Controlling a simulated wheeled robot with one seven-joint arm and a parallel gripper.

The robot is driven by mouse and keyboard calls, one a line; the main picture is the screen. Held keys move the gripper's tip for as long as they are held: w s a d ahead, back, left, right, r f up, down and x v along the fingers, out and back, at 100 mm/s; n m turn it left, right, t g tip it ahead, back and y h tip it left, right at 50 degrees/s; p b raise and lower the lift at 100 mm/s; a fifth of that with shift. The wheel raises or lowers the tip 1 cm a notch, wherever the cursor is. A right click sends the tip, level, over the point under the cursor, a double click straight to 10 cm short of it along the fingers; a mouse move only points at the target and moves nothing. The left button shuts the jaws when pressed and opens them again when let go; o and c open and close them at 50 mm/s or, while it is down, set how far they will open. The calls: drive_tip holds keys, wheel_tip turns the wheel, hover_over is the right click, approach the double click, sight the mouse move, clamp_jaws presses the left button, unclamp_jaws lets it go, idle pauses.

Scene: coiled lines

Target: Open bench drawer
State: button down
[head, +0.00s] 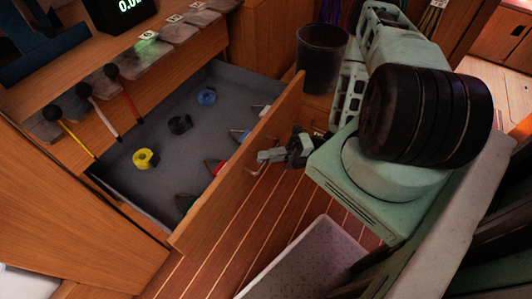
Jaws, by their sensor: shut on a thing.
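The bench drawer (232,180) is pulled out from the wooden bench, and its grey inside is in full view. Its wooden front stands well away from the bench, slanting from upper right to lower left. A metal handle (257,170) sits on the outer face of the front. My gripper (268,156) is at the handle, with its fingers shut on it. The arm comes in from the right, and part of the handle is hidden by the fingers. Inside lie a yellow coil (145,158), a black coil (180,124) and a blue coil (207,97).
Along the inner side of the drawer front are several small coloured items. On the bench top lie several grey plates and a black display (128,12); three black-knobbed rods (102,106) hang over its edge. A dark bin (321,60) stands behind. A pale crate (316,246) is on the striped floor.

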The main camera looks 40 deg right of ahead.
drive_tip(key=c, duration=1.5)
unclamp_jaws()
drive_tip(key=b+v, duration=0.1)
drive_tip(key=v, duration=1.6)
drive_tip(key=shift+d, duration=0.3)
